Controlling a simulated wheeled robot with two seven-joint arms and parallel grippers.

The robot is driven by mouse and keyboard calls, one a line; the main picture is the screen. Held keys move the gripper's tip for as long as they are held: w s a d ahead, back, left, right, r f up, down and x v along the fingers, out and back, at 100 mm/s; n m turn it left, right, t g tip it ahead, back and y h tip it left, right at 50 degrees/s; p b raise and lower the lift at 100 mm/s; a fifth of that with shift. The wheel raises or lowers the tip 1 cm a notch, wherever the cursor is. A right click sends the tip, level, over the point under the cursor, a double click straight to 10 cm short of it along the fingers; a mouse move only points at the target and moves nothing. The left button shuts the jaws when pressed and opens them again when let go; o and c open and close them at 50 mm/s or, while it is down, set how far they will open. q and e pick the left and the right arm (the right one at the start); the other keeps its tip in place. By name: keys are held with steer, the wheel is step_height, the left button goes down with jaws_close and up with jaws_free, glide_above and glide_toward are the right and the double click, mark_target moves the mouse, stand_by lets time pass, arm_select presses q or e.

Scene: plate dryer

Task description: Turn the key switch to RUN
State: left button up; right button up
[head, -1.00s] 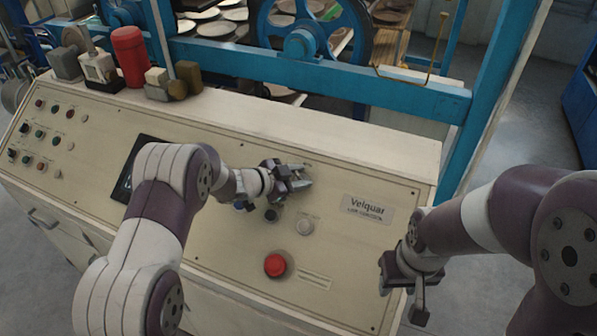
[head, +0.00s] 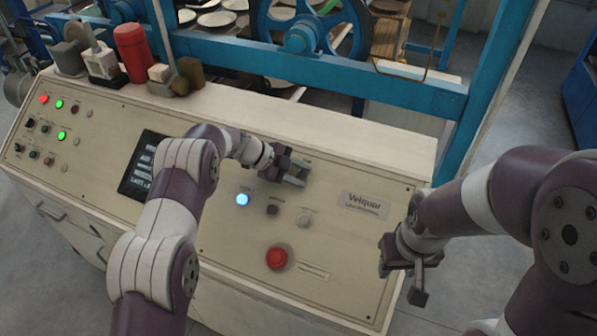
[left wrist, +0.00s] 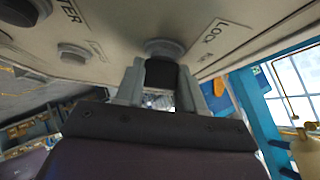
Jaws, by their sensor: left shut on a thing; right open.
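My left gripper (head: 298,172) is at the upper middle of the sloped cream control panel (head: 345,235). In the left wrist view its two fingers (left wrist: 160,85) are shut on a black switch part (left wrist: 160,72), which stands out from a round grey collar (left wrist: 164,47). I take this to be the key switch; in the head view the gripper hides it. A label beside the collar is only partly readable, so I cannot tell the switch position. My right gripper (head: 408,275) is open and empty in front of the panel's right side.
A lit blue button (head: 242,199), a dark knob (head: 272,210), a pale button (head: 304,220) and a red mushroom button (head: 277,258) are below the left gripper. A lit screen (head: 143,165) is left, partly behind my arm. A blue frame (head: 330,80) stands behind the panel.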

arm_select(q)
steer(key=shift+s+f+m, duration=0.1)
steer(key=shift+m, duration=0.2)
steer(key=o, duration=1)
steer(key=shift+o, duration=0.2)
steer(key=shift+a+r, duration=0.25)
steer(key=b+v, duration=0.4)
steer(key=v, duration=0.8)
steer(key=shift+w, duration=0.25)
